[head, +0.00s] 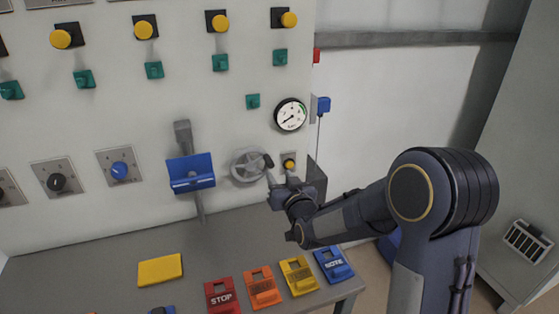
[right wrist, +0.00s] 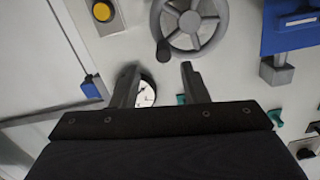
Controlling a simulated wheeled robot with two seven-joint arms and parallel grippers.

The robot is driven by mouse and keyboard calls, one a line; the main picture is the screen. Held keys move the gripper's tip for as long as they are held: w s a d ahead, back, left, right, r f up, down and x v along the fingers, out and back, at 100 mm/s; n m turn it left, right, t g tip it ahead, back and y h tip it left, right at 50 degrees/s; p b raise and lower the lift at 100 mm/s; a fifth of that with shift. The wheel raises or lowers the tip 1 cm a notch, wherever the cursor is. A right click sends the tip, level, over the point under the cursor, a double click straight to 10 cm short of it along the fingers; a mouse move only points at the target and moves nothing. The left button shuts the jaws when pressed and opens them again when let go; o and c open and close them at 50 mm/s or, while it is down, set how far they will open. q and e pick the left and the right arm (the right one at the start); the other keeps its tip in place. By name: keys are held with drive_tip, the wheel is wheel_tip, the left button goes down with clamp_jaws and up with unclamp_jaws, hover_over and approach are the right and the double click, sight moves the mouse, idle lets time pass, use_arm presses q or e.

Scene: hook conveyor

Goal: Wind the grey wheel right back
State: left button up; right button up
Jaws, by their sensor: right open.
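The grey wheel (head: 247,166) is a spoked handwheel on the pale panel, right of the blue lever holder. Its dark crank knob (head: 267,160) is at the right side of the rim in the head view. My right gripper (head: 274,180) is just right of and below the wheel. In the right wrist view the wheel (right wrist: 190,20) is at the top, and the knob (right wrist: 163,52) shows just beyond and between the tips of my open, empty right gripper (right wrist: 159,68). Contact with the knob does not show. My left gripper is not in view.
A round gauge (head: 290,114) is above right of the wheel, and a yellow button (head: 289,164) is close on its right. A blue lever holder (head: 190,172) juts out on its left. Coloured blocks, including a red STOP block (head: 221,294), are on the grey table (head: 80,262) below.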

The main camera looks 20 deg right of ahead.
sight(272, 165)
drive_tip(key=shift+w+a+t, duration=0.2)
drive_tip(key=shift+w+t, duration=0.1)
drive_tip(key=shift+w, duration=0.25)
drive_tip(key=w+p, duration=0.2)
drive_tip(key=w, duration=0.4)
drive_tip(key=shift+a+r, duration=0.1)
drive_tip(key=shift+w, duration=0.7)
clamp_jaws()
